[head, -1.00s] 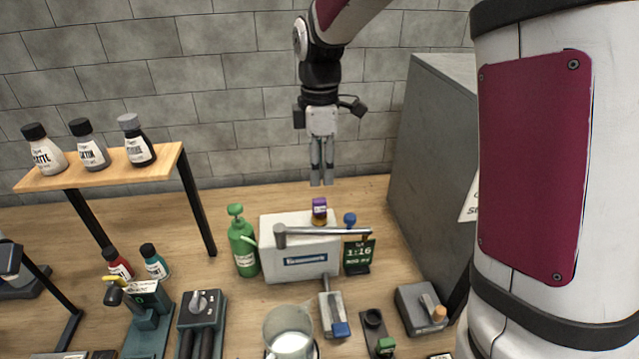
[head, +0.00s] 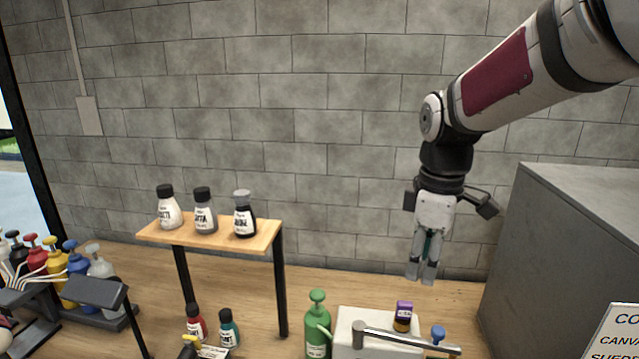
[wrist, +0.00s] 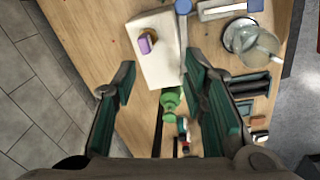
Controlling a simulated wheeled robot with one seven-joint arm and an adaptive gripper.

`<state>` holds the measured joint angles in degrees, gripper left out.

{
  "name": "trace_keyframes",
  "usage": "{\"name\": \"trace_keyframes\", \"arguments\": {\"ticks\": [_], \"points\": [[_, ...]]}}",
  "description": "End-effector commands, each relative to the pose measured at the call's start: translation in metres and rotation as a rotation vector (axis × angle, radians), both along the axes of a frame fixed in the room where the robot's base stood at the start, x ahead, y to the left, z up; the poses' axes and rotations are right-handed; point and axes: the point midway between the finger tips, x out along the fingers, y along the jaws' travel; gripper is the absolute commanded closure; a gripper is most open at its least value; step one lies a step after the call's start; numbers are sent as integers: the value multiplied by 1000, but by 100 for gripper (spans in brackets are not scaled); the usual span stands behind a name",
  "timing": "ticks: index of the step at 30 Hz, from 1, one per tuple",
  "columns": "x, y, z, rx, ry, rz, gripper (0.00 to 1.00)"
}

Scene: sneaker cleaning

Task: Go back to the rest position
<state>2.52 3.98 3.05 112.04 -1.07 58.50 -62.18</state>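My gripper (head: 421,274) hangs fingers down in front of the grey block wall, above the back of the wooden workbench (head: 275,277). In the wrist view my gripper (wrist: 160,72) has its two green-padded fingers apart with nothing held between them. Below it lie the white box (wrist: 162,72) with a purple-capped bottle (wrist: 146,43) on it and a green pump bottle (wrist: 170,102). My fingers are clear of all of them.
A small wooden shelf (head: 228,243) with three bottles stands left of my gripper. A large grey cabinet (head: 575,240) stands on the right. Several coloured pump bottles (head: 77,270) stand at far left.

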Motion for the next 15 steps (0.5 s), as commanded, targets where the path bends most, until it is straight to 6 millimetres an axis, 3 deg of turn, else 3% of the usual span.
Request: {"name": "trace_keyframes", "arguments": {"ticks": [1, 6, 15], "points": [[-16, 0, 12, 5, -31, -68, 61], [-66, -1, 36, 43, -120, -322, 61], [-151, -1, 49, 173, -262, -757, 61]]}}
